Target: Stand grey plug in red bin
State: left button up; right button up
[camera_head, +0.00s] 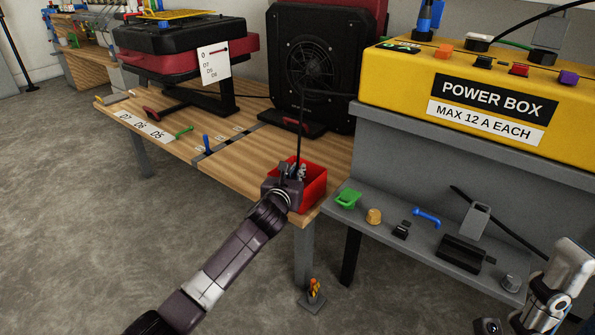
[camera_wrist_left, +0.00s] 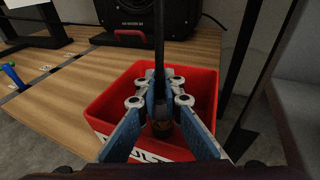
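My left gripper (camera_head: 291,172) is over the red bin (camera_head: 313,188) at the front right corner of the wooden table. In the left wrist view its blue-grey fingers (camera_wrist_left: 160,88) are closed in on a dark grey plug (camera_wrist_left: 161,127), whose black cable (camera_wrist_left: 159,45) rises straight up. The plug looks upright, with its lower end inside the red bin (camera_wrist_left: 112,92). Whether it touches the bin's floor is hidden. Part of my right arm (camera_head: 553,300) shows at the lower right in the head view; its finger state is unclear.
A yellow power box (camera_head: 480,95) stands on the grey bench to the right. The lower grey shelf (camera_head: 380,233) holds a green piece (camera_head: 348,198), a blue piece (camera_head: 427,217) and other small parts. A black fan (camera_head: 312,70) stands behind the bin.

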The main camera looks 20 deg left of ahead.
pick_arm(q)
jog(key=o, duration=0.4)
jog(key=shift+c, duration=0.2)
